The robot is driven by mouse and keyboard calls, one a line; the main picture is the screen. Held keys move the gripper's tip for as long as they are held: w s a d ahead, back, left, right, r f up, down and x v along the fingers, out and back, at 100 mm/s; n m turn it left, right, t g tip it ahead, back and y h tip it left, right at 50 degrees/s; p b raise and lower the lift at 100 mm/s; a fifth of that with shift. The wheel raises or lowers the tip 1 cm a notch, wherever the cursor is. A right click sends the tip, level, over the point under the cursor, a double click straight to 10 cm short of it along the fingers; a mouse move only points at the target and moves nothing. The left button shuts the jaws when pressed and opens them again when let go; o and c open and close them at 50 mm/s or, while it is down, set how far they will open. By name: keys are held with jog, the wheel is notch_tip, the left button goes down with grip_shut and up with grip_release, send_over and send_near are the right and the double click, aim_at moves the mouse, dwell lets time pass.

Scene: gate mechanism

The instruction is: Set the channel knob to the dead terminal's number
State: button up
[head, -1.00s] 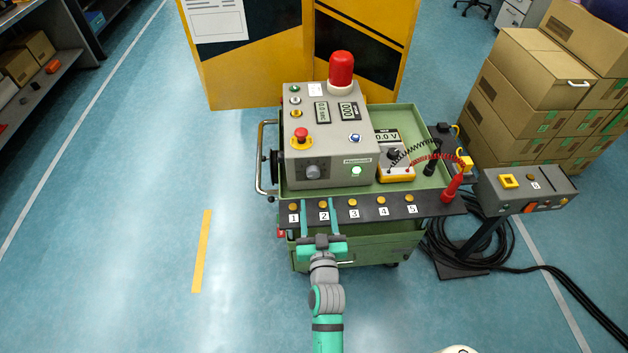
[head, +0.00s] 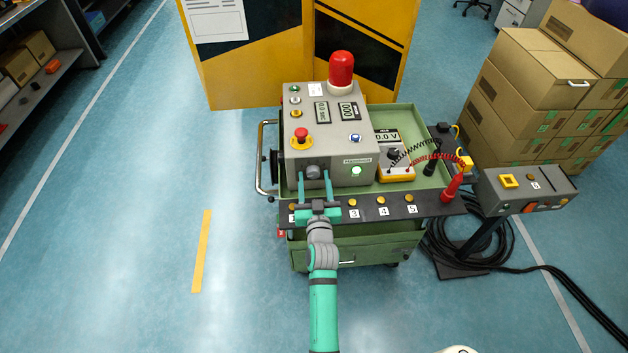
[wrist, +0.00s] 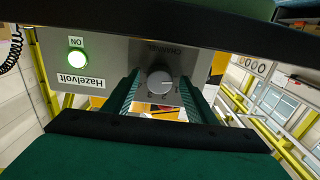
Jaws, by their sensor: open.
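The grey channel knob (head: 313,171) is on the lower front of the grey control box (head: 345,150). The yellow meter (head: 396,174) reads 0.0 V.
A red probe (head: 452,188) and a black probe (head: 431,160) stand at the cart's right. A red mushroom button (head: 301,135) and a red beacon (head: 341,70) are on the box. A grey pedestal box (head: 525,188) and cables are at right. The floor at left is clear.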

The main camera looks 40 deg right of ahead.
jog(key=shift+c, duration=0.4)
jog(key=c, duration=1)
